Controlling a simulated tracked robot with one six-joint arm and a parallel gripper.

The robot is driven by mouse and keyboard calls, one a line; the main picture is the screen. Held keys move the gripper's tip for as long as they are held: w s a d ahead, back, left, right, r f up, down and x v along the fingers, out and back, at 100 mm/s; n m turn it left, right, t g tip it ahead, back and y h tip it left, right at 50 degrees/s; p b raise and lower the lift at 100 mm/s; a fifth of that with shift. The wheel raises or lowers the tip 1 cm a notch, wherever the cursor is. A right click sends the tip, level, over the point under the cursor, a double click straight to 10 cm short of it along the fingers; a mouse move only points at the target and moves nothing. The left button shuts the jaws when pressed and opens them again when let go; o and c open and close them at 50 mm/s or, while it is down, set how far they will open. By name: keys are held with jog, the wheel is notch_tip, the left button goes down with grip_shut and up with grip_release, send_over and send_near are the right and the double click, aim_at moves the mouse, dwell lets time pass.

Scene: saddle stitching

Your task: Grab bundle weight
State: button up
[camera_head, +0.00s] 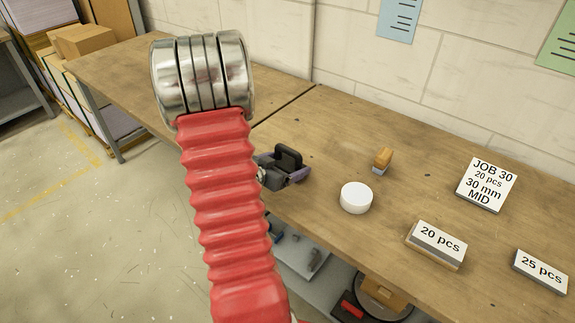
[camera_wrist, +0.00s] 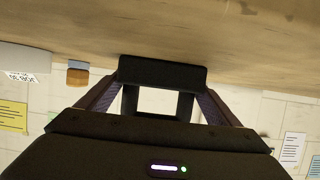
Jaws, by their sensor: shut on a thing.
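The bundle weight (camera_head: 289,157) is a black block with a loop-like handle, at the bench's near edge in the head view. My gripper (camera_head: 283,172) is around it, its purple-grey fingers on either side. In the wrist view the weight (camera_wrist: 162,72) sits between the two fingers of my gripper (camera_wrist: 160,98), which is shut on it. An opening shows below its black bar. Whether the weight touches the bench top is hard to tell. My red arm hides part of the bench to the left.
A shelf with items lies below. A wall stands behind.

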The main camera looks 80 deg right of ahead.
aim_at(288, 148)
jog(key=c, duration=0.5)
jog(key=shift+w+d+r, duration=0.1)
jog(key=shift+r, duration=0.05)
jog(key=shift+r, duration=0.15)
jog(key=shift+r, duration=4.85)
